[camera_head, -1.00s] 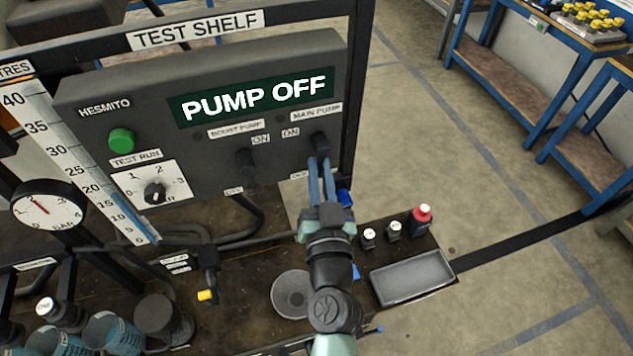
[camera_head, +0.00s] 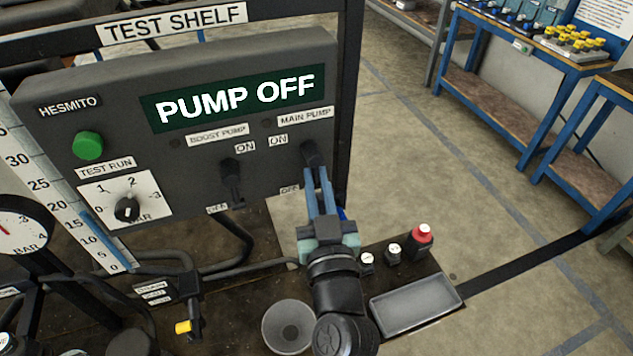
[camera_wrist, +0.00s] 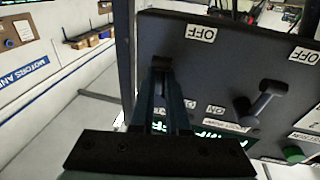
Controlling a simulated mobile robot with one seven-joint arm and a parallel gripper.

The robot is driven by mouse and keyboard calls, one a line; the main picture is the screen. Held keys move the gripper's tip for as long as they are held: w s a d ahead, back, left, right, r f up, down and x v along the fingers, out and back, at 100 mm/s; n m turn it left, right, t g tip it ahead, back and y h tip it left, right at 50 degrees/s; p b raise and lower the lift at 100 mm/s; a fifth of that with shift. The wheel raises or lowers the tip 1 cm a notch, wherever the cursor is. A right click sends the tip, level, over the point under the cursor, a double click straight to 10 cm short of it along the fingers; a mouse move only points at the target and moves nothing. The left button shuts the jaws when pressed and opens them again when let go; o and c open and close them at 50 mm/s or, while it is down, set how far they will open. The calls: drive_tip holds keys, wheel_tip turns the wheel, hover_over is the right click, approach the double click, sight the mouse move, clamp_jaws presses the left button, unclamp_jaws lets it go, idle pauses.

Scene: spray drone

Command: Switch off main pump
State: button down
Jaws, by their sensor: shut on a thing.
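The main pump switch (camera_head: 310,153) is a black lever on the right of the dark grey control panel (camera_head: 140,98), under the "MAIN PUMP" label. My gripper (camera_head: 316,178) reaches up from below, its blue fingers shut on this lever. The fingers cover its lower part, so its exact angle is hard to tell. In the wrist view, which is upside down to the panel, the fingers (camera_wrist: 163,85) meet the dark switch (camera_wrist: 161,64). The green display (camera_head: 236,99) reads "PUMP OFF".
The boost pump lever (camera_head: 231,180) hangs left of the main pump switch. A green button (camera_head: 88,145) and a dial (camera_head: 127,208) are further left. Below are a round grey dish (camera_head: 288,327), a grey tray (camera_head: 416,305) and a red-topped bottle (camera_head: 420,240).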

drive_tip(key=c, duration=0.9)
unclamp_jaws()
drive_tip(key=shift+s+d+f+b, duration=0.25)
drive_tip(key=shift+s+b, duration=0.6)
drive_tip(key=shift+s, duration=1.3)
drive_tip(key=shift+s+d+f+b, duration=0.25)
drive_tip(key=shift+s+b, duration=0.65)
drive_tip(key=shift+s, duration=1.2)
drive_tip(key=shift+s+d+f+b, duration=0.25)
drive_tip(key=shift+s+b, duration=0.6)
drive_tip(key=shift+s, duration=1.3)
